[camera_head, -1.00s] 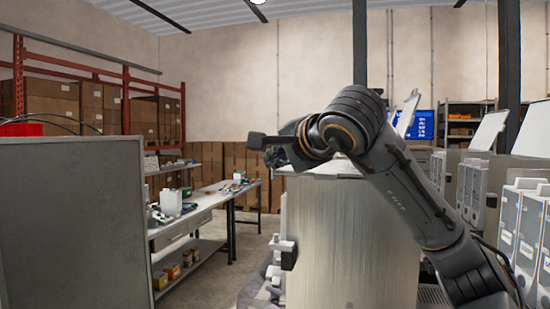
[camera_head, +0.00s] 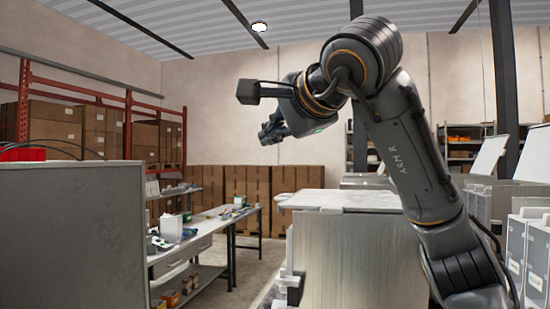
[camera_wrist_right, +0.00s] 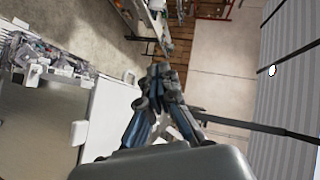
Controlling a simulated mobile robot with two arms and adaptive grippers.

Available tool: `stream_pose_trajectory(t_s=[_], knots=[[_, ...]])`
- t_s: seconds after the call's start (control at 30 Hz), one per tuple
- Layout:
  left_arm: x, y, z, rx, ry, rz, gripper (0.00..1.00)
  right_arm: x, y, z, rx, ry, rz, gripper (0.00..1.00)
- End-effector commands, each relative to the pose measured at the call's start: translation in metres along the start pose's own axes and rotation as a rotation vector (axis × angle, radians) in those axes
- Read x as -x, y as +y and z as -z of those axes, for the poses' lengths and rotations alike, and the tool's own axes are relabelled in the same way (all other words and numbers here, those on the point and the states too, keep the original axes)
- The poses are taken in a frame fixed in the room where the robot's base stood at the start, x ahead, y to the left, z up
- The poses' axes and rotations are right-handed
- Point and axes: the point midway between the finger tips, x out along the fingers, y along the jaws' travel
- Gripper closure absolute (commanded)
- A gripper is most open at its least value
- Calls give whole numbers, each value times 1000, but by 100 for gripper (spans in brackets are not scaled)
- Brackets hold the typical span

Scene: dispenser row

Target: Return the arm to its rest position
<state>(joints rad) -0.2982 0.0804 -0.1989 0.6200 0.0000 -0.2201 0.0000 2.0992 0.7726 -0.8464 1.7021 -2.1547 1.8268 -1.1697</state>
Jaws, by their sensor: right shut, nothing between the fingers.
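My right arm (camera_head: 400,150) comes up from the lower right of the head view and bends over at the top. Its right gripper (camera_head: 268,134) hangs at the arm's end, pointing left, above and behind the cabinet top. In the right wrist view the gripper's fingers (camera_wrist_right: 158,76) are together with nothing between them. My left gripper is not in either view.
A metal cabinet (camera_head: 345,255) with a white top stands below the right arm. A grey panel (camera_head: 75,235) fills the left. White dispensers (camera_head: 535,255) line the right. A workbench (camera_head: 205,235) and stacked boxes (camera_head: 250,185) are behind. The air around the gripper looks clear.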

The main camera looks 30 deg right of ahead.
Motion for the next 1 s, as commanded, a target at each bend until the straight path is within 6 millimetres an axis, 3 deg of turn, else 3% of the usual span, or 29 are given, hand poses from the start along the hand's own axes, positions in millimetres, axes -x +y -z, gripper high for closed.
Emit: stream_pose_trajectory(t_s=[0.3, 0.4, 0.47, 0.57, 0.67, 0.7, 0.8, 0.9, 1.0], knots=[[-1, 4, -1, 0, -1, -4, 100, 4, -5, -5, 2, -6, -1, 100], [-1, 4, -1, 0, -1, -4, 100, -7, -2, -24, 6, -64, 6, 100], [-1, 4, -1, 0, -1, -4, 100, -20, 1, -48, 9, -139, 15, 100], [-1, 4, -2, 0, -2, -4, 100, -42, 12, -110, -11, -338, 32, 100], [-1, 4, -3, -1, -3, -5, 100, -53, 30, -184, -81, -603, 37, 100], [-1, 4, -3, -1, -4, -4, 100, -52, 38, -213, -126, -714, 33, 100], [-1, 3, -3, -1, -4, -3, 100, -41, 55, -272, -272, -982, 7, 100], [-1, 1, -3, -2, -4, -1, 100, -20, 68, -313, -468, -1234, -38, 100], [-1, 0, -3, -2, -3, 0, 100, 2, 75, -335, -711, -1460, -100, 100]])
